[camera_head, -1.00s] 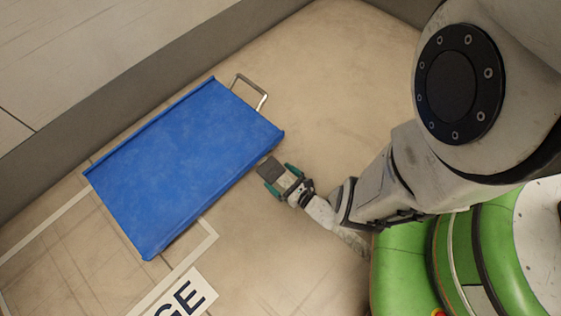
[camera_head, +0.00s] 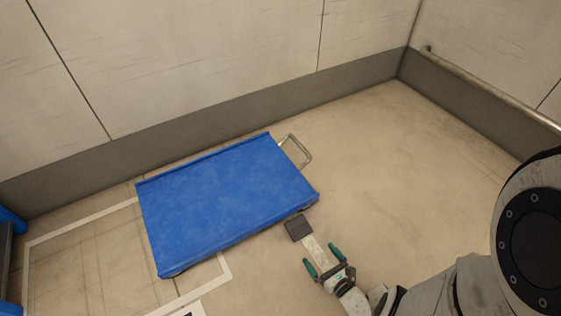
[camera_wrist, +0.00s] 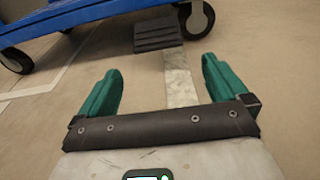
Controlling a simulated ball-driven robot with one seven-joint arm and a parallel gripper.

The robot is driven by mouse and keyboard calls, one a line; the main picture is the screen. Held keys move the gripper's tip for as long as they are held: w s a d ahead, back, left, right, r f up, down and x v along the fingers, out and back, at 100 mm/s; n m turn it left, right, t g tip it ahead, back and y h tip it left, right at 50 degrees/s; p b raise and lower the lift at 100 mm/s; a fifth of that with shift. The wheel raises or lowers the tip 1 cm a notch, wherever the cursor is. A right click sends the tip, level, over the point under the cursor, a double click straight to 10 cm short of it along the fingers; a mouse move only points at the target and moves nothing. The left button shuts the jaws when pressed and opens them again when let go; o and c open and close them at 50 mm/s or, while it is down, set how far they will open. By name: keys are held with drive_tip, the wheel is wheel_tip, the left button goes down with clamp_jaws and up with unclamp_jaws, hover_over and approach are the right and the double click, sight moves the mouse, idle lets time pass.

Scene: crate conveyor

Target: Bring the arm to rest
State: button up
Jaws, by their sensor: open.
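My gripper (camera_head: 324,257) is open, its two green fingers spread apart near the right part of the cart's front edge. It also shows in the wrist view (camera_wrist: 162,82), with nothing clasped between the fingers. A dark ridged pedal-like pad (camera_head: 298,228) on a pale strip (camera_wrist: 180,82) lies just beyond the fingertips. The strip runs back between the fingers in the picture; whether they touch it I cannot tell. My arm reaches in from the lower right, partly cut off by the frame.
A blue flat cart (camera_head: 225,200) with a metal handle (camera_head: 298,150) stands just beyond my gripper. Its dark wheels (camera_wrist: 196,20) show in the wrist view. White lines mark the floor. Walls close off the back and right; floor right of the cart is clear.

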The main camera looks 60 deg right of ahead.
drive_tip(key=w+a+r+n+g+y+p, duration=0.1)
drive_tip(key=a+r+n+g+y, duration=0.2)
drive_tip(key=a+n+y, duration=0.75)
drive_tip(key=a+r+n+g+y+p, duration=0.1)
drive_tip(key=a+r+n+g+y, duration=0.4)
drive_tip(key=n, duration=1)
wheel_tip(320, 180, up, 59)
drive_tip(key=d+n+g+h+p, duration=0.2)
drive_tip(key=n+p, duration=1.4)
drive_tip(key=p, duration=2.4)
drive_tip(key=g+h, duration=0.3)
drive_tip(key=h, duration=0.2)
drive_tip(key=shift+w, duration=0.35)
